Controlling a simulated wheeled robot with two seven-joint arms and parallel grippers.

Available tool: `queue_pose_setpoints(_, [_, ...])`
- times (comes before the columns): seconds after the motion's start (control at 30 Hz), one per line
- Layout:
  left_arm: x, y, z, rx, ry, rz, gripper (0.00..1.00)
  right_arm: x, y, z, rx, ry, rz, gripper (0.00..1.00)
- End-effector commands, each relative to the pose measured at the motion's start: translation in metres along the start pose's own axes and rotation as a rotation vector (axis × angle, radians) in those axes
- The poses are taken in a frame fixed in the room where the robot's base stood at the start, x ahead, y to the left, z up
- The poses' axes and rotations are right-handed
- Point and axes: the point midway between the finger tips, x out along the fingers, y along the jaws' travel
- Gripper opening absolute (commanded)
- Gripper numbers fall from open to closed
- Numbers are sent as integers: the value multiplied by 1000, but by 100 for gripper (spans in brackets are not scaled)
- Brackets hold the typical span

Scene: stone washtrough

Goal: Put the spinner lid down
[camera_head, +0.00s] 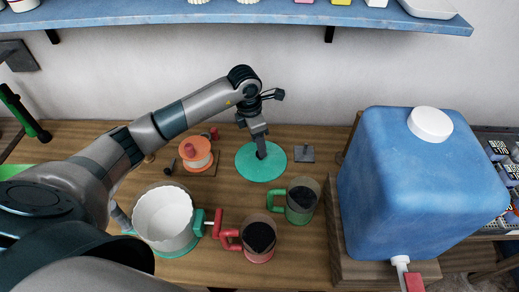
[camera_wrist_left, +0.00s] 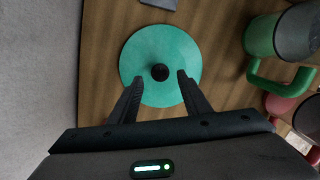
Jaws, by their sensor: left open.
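The spinner lid, a round teal disc (camera_head: 247,168) with a dark knob, lies flat on the wooden table toward the back. It also shows in the left wrist view (camera_wrist_left: 145,50), with its dark knob (camera_wrist_left: 160,72) in the middle. My left gripper (camera_head: 261,152) is right over the lid, pointing down. In the left wrist view my left gripper (camera_wrist_left: 160,85) is open, its fingers apart with nothing between them. The knob appears just beyond the fingertips, clear of both. In the head view the gripper hides the knob. My right gripper is not in view.
A white tub with a teal rim and handle (camera_head: 164,215), a red-handled cup (camera_head: 259,238) and a green-handled cup (camera_head: 301,200) stand in front. An orange-topped item (camera_head: 196,148) is left of the lid, a grey square (camera_head: 304,153) right. A large blue container (camera_head: 415,180) blocks the right.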

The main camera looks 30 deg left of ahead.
Motion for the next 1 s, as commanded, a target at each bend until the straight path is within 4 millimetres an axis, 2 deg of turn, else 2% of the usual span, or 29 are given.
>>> queue_pose_setpoints(0.03, [-7,1,0,1,-4,4,44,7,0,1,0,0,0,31])
queue_pose_setpoints(0.3, [-55,1,0,0,-3,4,44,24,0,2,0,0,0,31])
queue_pose_setpoints(0.5, [-79,0,0,-1,-1,1,44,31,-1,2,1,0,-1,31])
queue_pose_setpoints(0.7, [-86,0,0,0,0,0,44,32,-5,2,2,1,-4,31])
queue_pose_setpoints(1.0, [-86,0,0,0,0,0,44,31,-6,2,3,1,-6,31])
